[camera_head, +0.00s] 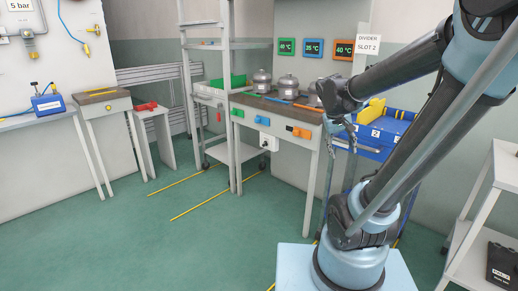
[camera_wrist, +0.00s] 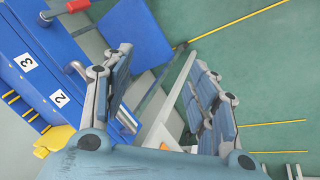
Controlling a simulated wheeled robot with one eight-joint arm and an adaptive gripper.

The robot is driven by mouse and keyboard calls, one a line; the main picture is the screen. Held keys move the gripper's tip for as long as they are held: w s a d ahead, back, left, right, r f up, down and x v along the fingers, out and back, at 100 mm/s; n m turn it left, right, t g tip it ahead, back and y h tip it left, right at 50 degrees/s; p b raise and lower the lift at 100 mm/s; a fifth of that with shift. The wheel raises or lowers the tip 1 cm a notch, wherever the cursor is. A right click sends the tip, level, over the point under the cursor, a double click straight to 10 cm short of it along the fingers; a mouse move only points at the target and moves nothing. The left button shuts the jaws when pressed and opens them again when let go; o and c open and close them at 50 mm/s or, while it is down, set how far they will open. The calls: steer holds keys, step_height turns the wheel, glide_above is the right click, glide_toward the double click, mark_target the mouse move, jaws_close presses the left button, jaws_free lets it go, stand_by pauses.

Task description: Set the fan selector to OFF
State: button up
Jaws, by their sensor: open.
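A small white box with a dark knob (camera_head: 269,142) is on the front of the workbench (camera_head: 283,111) in the head view. It may be the fan selector, but its markings are too small to read. My gripper (camera_head: 345,143) hangs to the right of that box, in front of the blue cart, with its fingers pointing down. In the wrist view my gripper (camera_wrist: 165,97) has its two fingers spread wide, with nothing held between them. A pale post or edge (camera_wrist: 168,112) shows beyond the gap. I cannot make out the selector in the wrist view.
The blue cart (camera_head: 372,152) with numbered slots stands close to my gripper; it also shows in the wrist view (camera_wrist: 75,60). Metal pots (camera_head: 288,83) stand on the bench. Green, blue and orange pieces line its front. A shelf (camera_head: 480,205) stands right. Open floor (camera_head: 190,230) lies left.

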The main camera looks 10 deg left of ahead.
steer(key=w+a+f+n+t+h, duration=0.1)
steer(key=w+a+t+h, duration=0.1)
steer(key=w+a, duration=0.65)
steer(key=w+a+f+t+h, duration=0.15)
steer(key=w+a, duration=0.25)
steer(key=w, duration=0.9)
steer(key=w+a+f+n+t+h, duration=0.1)
steer(key=w+a+h, duration=0.1)
steer(key=w+a, duration=0.65)
steer(key=w+a+f+t+h, duration=0.1)
steer(key=w+a+f+t, duration=0.2)
steer(key=w+a+f, duration=0.7)
steer(key=n+t, duration=0.1)
steer(key=t, duration=0.3)
glide_toward(263, 145)
steer(key=shift+h, duration=0.45)
steer(key=x, duration=0.9)
steer(key=shift+a, duration=0.1)
steer(key=c, duration=1.1)
